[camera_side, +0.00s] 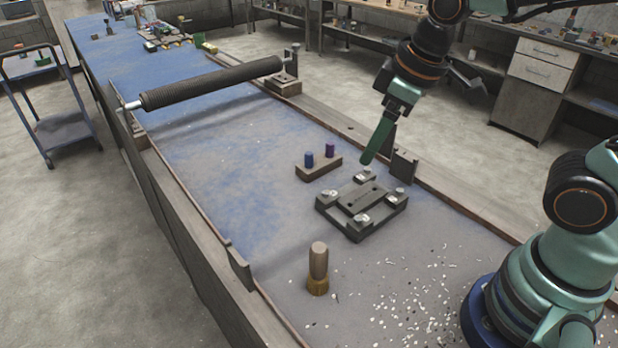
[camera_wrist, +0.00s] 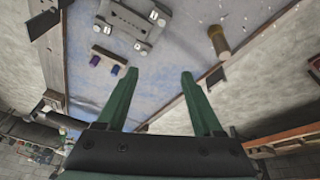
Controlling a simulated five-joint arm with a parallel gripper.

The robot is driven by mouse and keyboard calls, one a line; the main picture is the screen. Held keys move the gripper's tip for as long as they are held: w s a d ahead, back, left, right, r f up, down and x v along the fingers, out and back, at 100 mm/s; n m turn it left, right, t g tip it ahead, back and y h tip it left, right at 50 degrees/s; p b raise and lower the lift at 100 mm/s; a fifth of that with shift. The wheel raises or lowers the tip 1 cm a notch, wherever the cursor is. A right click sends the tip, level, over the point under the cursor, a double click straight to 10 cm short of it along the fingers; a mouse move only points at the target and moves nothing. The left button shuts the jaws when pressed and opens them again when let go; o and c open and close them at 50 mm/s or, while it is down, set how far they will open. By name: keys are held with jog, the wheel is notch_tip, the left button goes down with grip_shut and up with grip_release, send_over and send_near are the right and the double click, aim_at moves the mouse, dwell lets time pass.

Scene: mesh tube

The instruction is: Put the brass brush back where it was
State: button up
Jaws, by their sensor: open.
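The brass brush (camera_side: 318,268) stands upright on the bench near its front edge, with a wooden handle on top and brass-coloured bristles below. It also shows in the wrist view (camera_wrist: 218,42), at the upper right. My gripper (camera_side: 368,160) hangs above the far side of the bench, behind the dark fixture plate and well apart from the brush. In the wrist view, its two green fingers (camera_wrist: 160,73) are spread with nothing between them.
A dark fixture plate (camera_side: 361,211) with metal clamps lies mid-bench. Behind it is a small block (camera_side: 319,169) with a blue and a purple piece. A dark mesh tube (camera_side: 212,82) spans the bench further left. White scraps (camera_side: 415,290) litter the right side. The blue middle is clear.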

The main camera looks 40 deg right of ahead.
jog(key=s+d+r+m+t, duration=0.1)
jog(key=d+r+m+t, duration=0.1)
jog(key=d+m, duration=0.3)
jog(key=shift+s+d+r+h, duration=0.25)
jog(key=shift+d+h, duration=0.15)
jog(key=shift+d, duration=0.35)
